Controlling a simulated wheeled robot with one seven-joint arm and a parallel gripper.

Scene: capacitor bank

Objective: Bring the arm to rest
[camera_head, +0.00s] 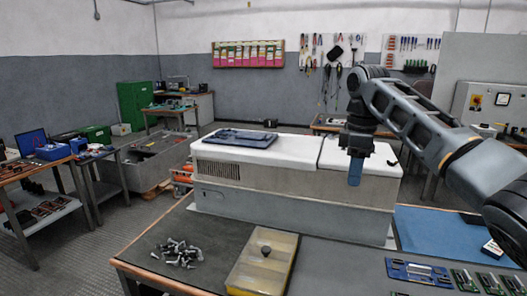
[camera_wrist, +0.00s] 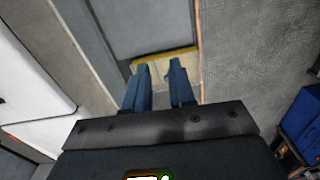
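My gripper (camera_head: 355,172) points down in front of the right part of the long grey and white cabinet (camera_head: 285,190). It is in the air, and the head view shows its fingers side-on as one blue piece. In the wrist view my gripper (camera_wrist: 158,68) has its two blue fingers apart, with nothing held between them. My arm reaches in from the right edge of the head view, bent at the elbow.
A shallow yellow box (camera_head: 262,262) with a dark knob stands on the near workbench. A pile of bolts (camera_head: 180,252) lies to its left. Circuit boards (camera_head: 418,271) lie on the right. A dark flat panel (camera_head: 240,138) lies on the cabinet's white top.

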